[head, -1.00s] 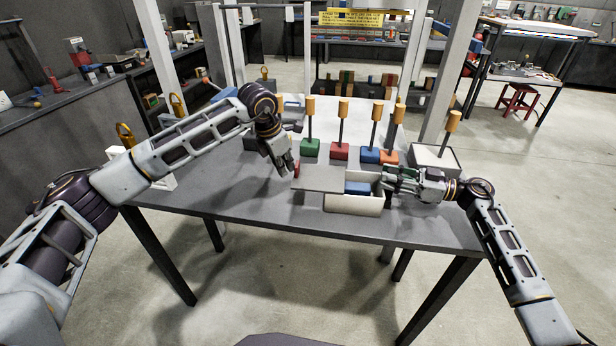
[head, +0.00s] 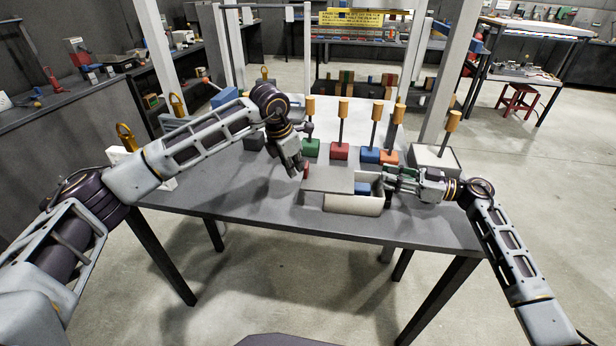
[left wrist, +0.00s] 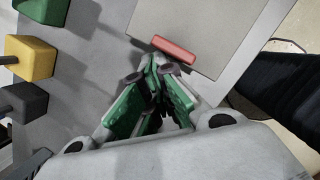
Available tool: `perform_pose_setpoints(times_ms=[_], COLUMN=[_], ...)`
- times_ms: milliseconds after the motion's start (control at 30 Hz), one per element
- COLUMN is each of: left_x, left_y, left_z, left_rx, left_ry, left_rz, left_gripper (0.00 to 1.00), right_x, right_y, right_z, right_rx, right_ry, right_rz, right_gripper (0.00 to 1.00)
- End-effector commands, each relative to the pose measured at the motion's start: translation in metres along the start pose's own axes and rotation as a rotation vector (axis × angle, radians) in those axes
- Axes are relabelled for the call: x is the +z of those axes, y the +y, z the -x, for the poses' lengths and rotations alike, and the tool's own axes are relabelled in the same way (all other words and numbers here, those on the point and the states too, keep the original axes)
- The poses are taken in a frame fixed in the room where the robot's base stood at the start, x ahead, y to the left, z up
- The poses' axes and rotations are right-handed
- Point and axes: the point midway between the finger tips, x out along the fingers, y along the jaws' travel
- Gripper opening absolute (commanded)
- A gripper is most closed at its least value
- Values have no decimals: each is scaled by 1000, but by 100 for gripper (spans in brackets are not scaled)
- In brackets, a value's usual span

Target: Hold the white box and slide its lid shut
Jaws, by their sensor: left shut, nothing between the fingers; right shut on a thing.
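The white box (head: 354,206) stands near the front edge of the table, with a blue block (head: 362,188) showing in its open right part. Its flat grey lid (head: 328,179) covers the left part and juts out past the box's left side. A red handle (head: 306,171) is at the lid's left end; it also shows in the left wrist view (left wrist: 174,50). My left gripper (head: 298,172) is shut and empty, its fingertips right at the handle's outer side. My right gripper (head: 390,182) is shut on the right wall of the box.
Green (head: 311,148), red (head: 340,151), blue (head: 370,154) and orange (head: 388,157) blocks with orange-topped posts stand behind the box. The table (head: 240,195) is clear at the front left.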

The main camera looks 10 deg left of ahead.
Motion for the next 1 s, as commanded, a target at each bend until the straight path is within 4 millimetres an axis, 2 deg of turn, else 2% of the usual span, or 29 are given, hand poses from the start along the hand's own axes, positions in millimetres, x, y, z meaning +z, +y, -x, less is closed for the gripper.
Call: perform_pose_setpoints(times_ms=[1000], left_x=[20], left_y=[-20], left_z=[-5], left_rx=[-1], left_ry=[-1], left_rz=[-2], left_gripper=[0], right_x=[2], right_y=[0], right_z=[0], right_rx=[-1], right_ry=[-2], right_rz=[-2], right_gripper=[0])
